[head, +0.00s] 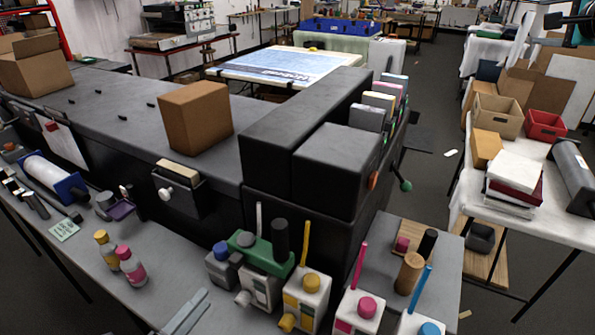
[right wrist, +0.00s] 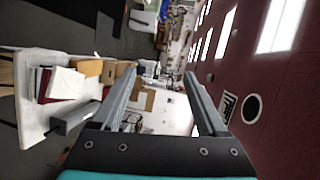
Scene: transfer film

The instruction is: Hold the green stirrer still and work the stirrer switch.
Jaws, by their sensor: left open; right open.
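The green stirrer (head: 270,254) is in the lower middle of the head view, on the grey bench. It has a green top over a pale body, with a black cylinder and a grey knob on top. A small pale knob (head: 243,298) sticks out low at its front; I cannot tell whether this is the switch. My left gripper (head: 184,314) is at the bottom edge, left of the stirrer and apart from it, open and empty. My right gripper (right wrist: 165,92) is open and empty in the right wrist view, pointing across the room, with no stirrer between its fingers.
Beside the green stirrer stand similar units with yellow (head: 308,290), pink (head: 358,308) and blue (head: 420,325) parts. A large black machine (head: 330,175) rises behind. Bare bench lies around my left gripper.

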